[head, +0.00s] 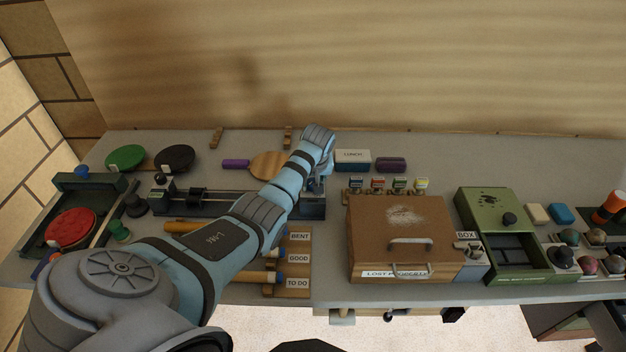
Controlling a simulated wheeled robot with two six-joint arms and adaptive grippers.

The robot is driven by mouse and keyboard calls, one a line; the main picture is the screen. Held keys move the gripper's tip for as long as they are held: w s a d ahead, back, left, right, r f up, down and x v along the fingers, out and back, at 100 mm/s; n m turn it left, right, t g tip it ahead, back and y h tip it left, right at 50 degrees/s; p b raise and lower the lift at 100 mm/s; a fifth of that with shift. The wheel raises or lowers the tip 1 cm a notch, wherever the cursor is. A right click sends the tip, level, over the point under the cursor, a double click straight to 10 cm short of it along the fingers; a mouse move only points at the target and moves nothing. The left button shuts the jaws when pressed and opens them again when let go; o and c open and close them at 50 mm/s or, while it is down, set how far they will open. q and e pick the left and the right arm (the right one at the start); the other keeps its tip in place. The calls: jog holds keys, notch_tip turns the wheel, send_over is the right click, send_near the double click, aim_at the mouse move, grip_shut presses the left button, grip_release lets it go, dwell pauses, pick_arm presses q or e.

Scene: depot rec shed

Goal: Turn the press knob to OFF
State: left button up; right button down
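A long dark machine (223,208), which looks like the press, lies across the left middle of the table in the head view. A small dark lever or knob with a round top (161,180) stands at its left end. My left arm reaches over the machine. My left gripper (316,188) points down at the machine's right end, and my wrist and forearm partly cover it. Whatever control sits under the gripper is hidden, so I cannot read a knob setting or tell contact. The fingers are too small and covered to judge. My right gripper is out of view.
A brown lost property box (400,225) and a green metal box (500,235) stand to the right. Left is a tray with a red disc (70,228).

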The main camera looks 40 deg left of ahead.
pick_arm(q)
jog(key=shift+w+n+y, duration=0.15)
jog(key=shift+n+y, duration=0.15)
jog(key=shift+n, duration=0.6)
jog(key=shift+w+f+n+g+b, duration=0.1)
jog(key=shift+n+g+b, duration=0.5)
jog(key=shift+n+b, duration=0.25)
jog(key=shift+f+n+g+y+b, duration=0.1)
jog(key=shift+n+g+y+b, duration=0.2)
jog(key=shift+n+b, duration=0.9)
jog(key=shift+d+r+n+g+b, duration=0.15)
jog(key=shift+n+g+b, duration=0.25)
jog(key=shift+n+b, duration=0.55)
jog(key=shift+r, duration=0.1)
jog(key=o, duration=1.1)
